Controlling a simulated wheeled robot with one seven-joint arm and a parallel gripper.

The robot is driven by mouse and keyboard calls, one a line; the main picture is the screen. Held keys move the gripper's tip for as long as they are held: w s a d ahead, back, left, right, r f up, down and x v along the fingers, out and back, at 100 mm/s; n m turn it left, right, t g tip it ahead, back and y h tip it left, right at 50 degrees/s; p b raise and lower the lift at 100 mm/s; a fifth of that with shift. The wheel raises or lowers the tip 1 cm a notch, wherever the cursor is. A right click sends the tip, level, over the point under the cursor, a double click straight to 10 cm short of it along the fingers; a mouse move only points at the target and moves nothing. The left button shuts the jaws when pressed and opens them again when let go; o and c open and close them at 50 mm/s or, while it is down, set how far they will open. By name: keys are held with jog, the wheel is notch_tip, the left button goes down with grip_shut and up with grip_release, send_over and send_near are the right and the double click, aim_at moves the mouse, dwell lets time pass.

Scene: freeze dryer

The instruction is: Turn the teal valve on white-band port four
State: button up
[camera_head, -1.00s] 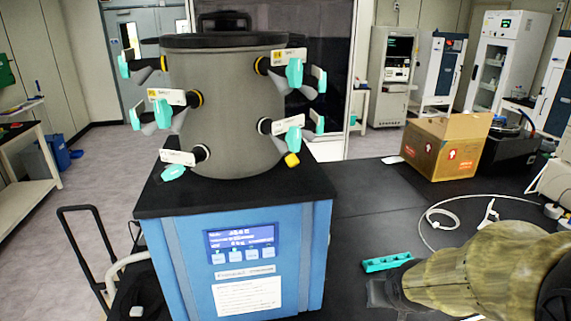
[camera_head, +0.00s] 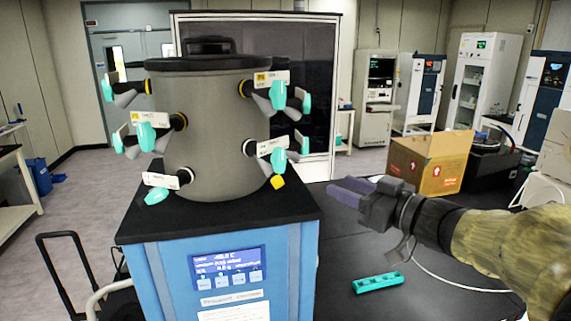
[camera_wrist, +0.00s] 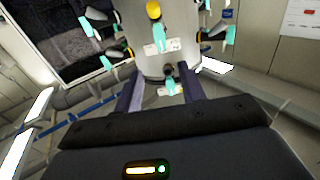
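The grey drum (camera_head: 212,125) of the freeze dryer carries side ports with teal valves and white labels. Upper ports have yellow bands; lower ones have white bands. A white-band port on the drum's right has a teal valve (camera_head: 279,161); another at the front left has a teal valve (camera_head: 156,196). The port numbers are too small to read. My gripper (camera_head: 343,191) is open and empty, right of the drum and apart from it. In the wrist view, a lower teal valve (camera_wrist: 170,87) appears between my open fingers (camera_wrist: 160,94), with a yellow-banded port above it.
The drum stands on a blue base unit with a display (camera_head: 228,267). A teal rack (camera_head: 377,283) and a pale hose lie on the black bench to the right. A cardboard box (camera_head: 430,163) stands farther back. Space between gripper and drum is clear.

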aim_at(282, 162)
jog(key=p+x, duration=0.5)
jog(key=x, duration=1.2)
jog(key=shift+w+a+f, duration=0.15)
jog(key=shift+w+a, duration=0.05)
jog(key=shift+c, duration=0.2)
grip_shut()
